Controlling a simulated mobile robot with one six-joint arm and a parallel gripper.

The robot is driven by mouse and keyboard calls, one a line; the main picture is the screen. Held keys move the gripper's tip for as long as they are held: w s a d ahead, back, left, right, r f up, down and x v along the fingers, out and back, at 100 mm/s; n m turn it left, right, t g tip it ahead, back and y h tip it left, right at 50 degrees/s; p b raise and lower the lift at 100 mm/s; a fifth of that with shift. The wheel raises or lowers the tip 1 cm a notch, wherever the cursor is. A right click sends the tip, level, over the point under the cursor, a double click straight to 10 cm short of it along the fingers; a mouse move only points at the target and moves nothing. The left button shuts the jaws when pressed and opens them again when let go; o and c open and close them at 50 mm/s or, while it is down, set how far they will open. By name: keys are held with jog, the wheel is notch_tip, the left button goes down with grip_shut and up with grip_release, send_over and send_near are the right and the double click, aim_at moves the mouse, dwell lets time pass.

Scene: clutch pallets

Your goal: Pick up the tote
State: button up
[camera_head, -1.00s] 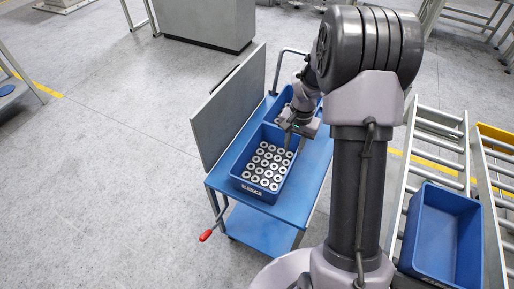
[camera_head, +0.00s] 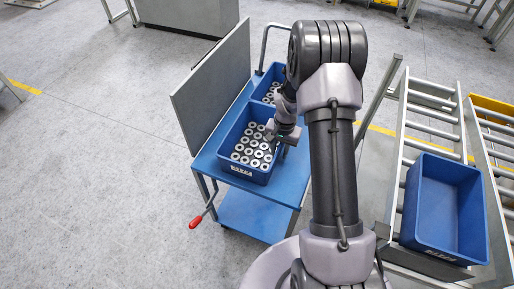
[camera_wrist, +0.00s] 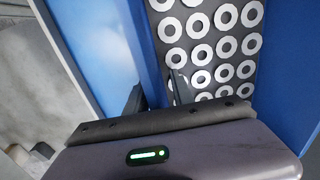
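A blue tote (camera_head: 242,171) with several rows of pale metal rings stands on the blue cart, at its near end. My gripper (camera_head: 279,144) is at the tote's right wall in the head view, pointing down. In the wrist view the tote's blue wall (camera_wrist: 149,45) runs between my two dark fingers (camera_wrist: 158,92). One finger is on the outer side and the other on the inner side, beside the rings (camera_wrist: 201,53). The fingers are apart, with no clear grip on the wall. The fingertips' lower ends are hard to see.
A second blue tote (camera_head: 258,96) with rings stands behind the first on the cart (camera_head: 251,212). A grey upright panel (camera_head: 212,88) flanks the cart's left side. An empty blue tote (camera_head: 447,210) sits on the roller conveyor (camera_head: 432,101) at right. Floor to the left is clear.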

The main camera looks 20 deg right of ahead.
grip_shut()
dwell(1.3)
